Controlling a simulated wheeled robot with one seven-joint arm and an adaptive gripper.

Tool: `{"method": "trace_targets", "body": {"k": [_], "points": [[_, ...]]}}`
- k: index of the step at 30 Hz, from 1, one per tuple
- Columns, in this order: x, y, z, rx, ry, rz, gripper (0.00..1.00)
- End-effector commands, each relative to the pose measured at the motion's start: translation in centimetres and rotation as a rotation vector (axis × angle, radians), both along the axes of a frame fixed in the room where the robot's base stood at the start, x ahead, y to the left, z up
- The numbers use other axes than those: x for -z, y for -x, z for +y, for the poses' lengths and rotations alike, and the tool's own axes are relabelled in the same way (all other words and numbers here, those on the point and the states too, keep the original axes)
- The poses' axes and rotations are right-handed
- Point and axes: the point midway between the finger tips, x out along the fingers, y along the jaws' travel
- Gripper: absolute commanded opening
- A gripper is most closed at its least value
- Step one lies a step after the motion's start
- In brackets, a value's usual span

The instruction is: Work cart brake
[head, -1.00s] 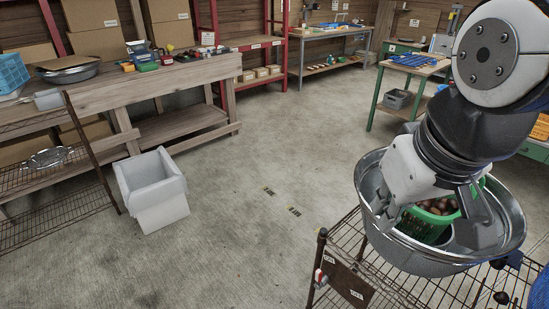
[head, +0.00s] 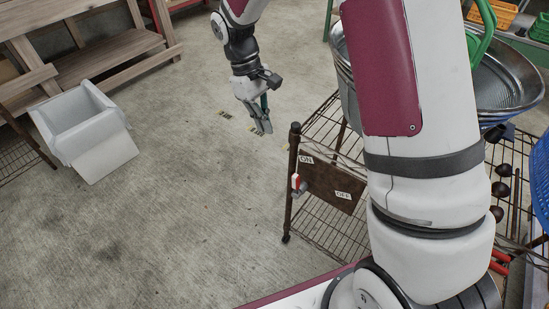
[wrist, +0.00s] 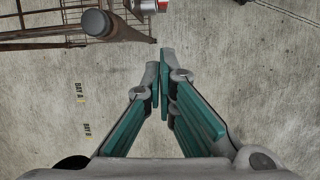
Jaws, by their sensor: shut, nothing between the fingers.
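The wire cart (head: 335,130) stands right of centre in the head view. A brown panel (head: 325,182) on its near end carries an ON label (head: 306,160) at upper left and an OFF label (head: 343,195) at lower right. A small red and white brake lever (head: 297,184) sits at the panel's left end, by the corner post; I cannot tell its setting. My gripper (head: 266,131) is shut and empty, pointing down over bare floor left of the post, apart from the cart. The wrist view shows its closed fingers (wrist: 161,72), with the lever (wrist: 150,5) at the top edge.
A large metal basin (head: 505,85) stands on the cart, partly behind my arm. A white bin (head: 88,130) stands on the floor at left, near a wooden bench (head: 90,30). A blue crate (head: 541,180) is at the right edge. Floor left of the cart is clear.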

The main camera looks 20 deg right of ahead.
Motion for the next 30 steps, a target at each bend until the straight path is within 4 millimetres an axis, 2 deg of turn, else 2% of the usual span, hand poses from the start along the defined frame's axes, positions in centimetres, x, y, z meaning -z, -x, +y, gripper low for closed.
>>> {"method": "trace_targets", "body": {"k": [1, 4, 8, 20, 26, 30], "points": [[2.2, -0.5, 0.2, -0.011, -0.001, 0.02, 0.0], [4.1, -1.1, 0.4, -0.026, -0.003, 0.043, 0.0], [5.0, -1.3, 0.5, -0.035, -0.004, 0.052, 0.0], [5.3, -1.2, 0.4, -0.034, -0.003, 0.054, 0.0], [7.8, -0.4, -0.1, -0.034, -0.002, 0.057, 0.0], [10.5, 0.4, -0.6, -0.034, -0.003, 0.057, 0.0]]}}
